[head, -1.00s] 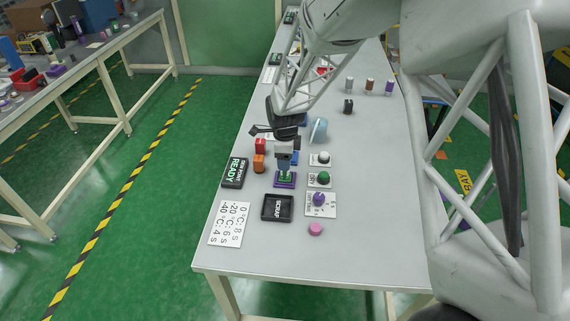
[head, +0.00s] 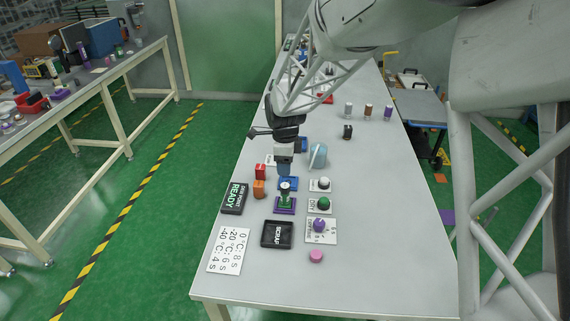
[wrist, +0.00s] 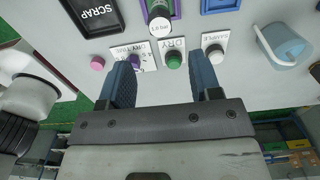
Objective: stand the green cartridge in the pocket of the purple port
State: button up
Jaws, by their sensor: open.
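The green cartridge (head: 285,197) stands upright at the purple port (head: 285,210), its grey-white top showing. In the wrist view the cartridge (wrist: 156,8) shows its green body and a pale printed end at the top edge, with the purple port (wrist: 177,9) around it. How deep it sits in the pocket is hidden. My gripper (head: 284,173) is behind and above the cartridge in the head view, apart from it. In the wrist view its two blue fingers (wrist: 163,78) are spread with nothing between them.
A black SCRAP tray (head: 278,235) lies in front of the port. Button plates, with a green knob (head: 324,203) and a purple knob (head: 319,225), stand to its right. A blue tray (head: 292,184) and light-blue mug (head: 318,155) are behind.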

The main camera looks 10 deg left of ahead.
dwell(0.6)
jog(key=s+d+r+n+t, duration=0.1)
jog(key=s+d+r+n, duration=0.7)
jog(key=s+d+r, duration=0.6)
jog(key=s+d+r+n, duration=0.1)
jog(key=s+d+n, duration=0.4)
jog(key=s, duration=0.5)
jog(key=s+d+r+n+t, duration=0.1)
jog(key=s+d+n, duration=0.3)
jog(key=s+d, duration=0.3)
jog(key=s, duration=0.4)
jog(key=shift+s+d+r+n+t, duration=0.2)
jog(key=shift+s+r+n+t, duration=0.1)
jog(key=shift+n, duration=0.1)
jog(key=shift+o, duration=0.2)
jog(key=shift+w, duration=0.15)
